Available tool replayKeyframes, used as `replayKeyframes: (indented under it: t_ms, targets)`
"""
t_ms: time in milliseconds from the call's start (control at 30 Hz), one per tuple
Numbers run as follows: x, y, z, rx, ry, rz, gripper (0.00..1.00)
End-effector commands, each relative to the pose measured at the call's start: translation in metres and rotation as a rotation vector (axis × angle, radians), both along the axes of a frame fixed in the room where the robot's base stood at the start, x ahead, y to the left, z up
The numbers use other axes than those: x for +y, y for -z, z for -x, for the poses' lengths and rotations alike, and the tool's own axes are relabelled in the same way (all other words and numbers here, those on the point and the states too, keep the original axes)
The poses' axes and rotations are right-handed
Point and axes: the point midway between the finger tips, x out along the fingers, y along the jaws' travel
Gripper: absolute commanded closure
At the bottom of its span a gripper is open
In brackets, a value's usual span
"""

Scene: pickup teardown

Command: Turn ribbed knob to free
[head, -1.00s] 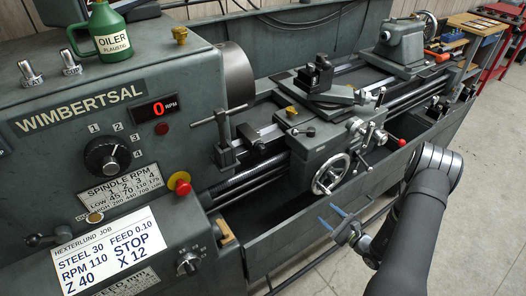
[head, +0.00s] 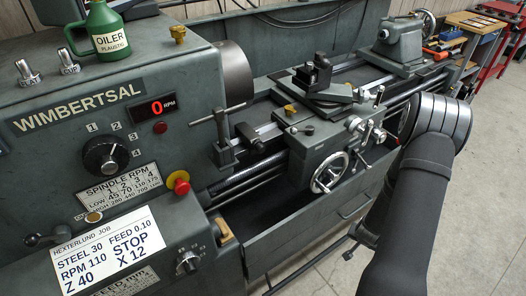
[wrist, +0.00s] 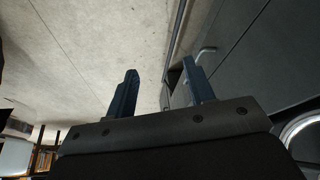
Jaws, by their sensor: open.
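A black dial knob (head: 103,158) with positions 1 to 4 is on the grey headstock in the head view. A smaller dark knob (head: 188,262) with a pale mark is on the lower panel, right of the job card. I cannot tell which is the ribbed knob, and no "free" label is readable. My gripper (wrist: 160,68) is open and empty in the wrist view, its two blue fingers apart over floor and machine side. In the head view its fingers are hidden; my arm is at the right, well away from both knobs.
A red stop button (head: 181,183) sits between the knobs. The carriage handwheel (head: 330,172) and levers stand near my arm. A green oiler (head: 101,32) is on the headstock. A drawer front (head: 300,240) lies below the bed. Bare concrete floor (head: 480,200) is at right.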

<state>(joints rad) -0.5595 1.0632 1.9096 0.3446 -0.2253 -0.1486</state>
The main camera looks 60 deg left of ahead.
Motion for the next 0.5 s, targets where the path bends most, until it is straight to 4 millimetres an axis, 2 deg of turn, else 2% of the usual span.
replayKeyframes:
  t_ms: [33,133,267,367,433,467,500]
  targets:
    - [0.011,-0.016,-0.012,-0.092,-0.066,-0.020,0.51]
    - [0.039,-0.051,-0.030,-0.279,-0.209,-0.086,0.51]
    - [0.083,-0.104,-0.034,-0.496,-0.397,-0.224,0.51]
    - [0.118,-0.147,-0.021,-0.637,-0.542,-0.360,0.51]
    - [0.139,-0.177,-0.005,-0.718,-0.639,-0.468,0.51]
    - [0.148,-0.188,0.007,-0.743,-0.686,-0.515,0.51]
    - [0.161,-0.194,0.036,-0.759,-0.769,-0.564,0.51]
